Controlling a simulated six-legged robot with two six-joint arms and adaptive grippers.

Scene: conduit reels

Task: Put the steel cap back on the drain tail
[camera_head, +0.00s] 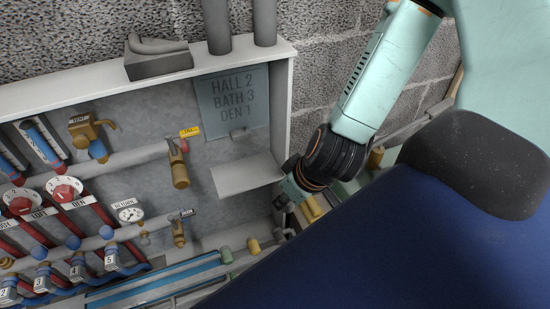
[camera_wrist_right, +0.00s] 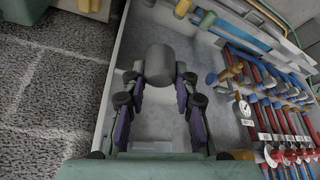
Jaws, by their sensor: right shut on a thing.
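My right gripper (camera_head: 284,204) is at the right side of the open wall cabinet, below the right end of a pale shelf. In the right wrist view its two fingers (camera_wrist_right: 161,82) are shut on a plain grey cylinder, which looks like the steel cap (camera_wrist_right: 160,63). The cap is hard to make out in the head view. A brass valve (camera_head: 179,236) with a dark tag, too small to read, hangs left of the gripper, apart from it. A larger brass valve (camera_head: 180,174) with a yellow tag hangs above it. I cannot tell which outlet is the drain tail. My left gripper is not in view.
The pale shelf (camera_head: 246,172) juts out below the room sign (camera_head: 233,103). Pipes, red dials and a gauge (camera_head: 128,211) crowd the left. Green (camera_head: 226,255) and yellow (camera_head: 253,246) pipe ends stand below. The cabinet's right wall (camera_head: 282,110) is close to the gripper.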

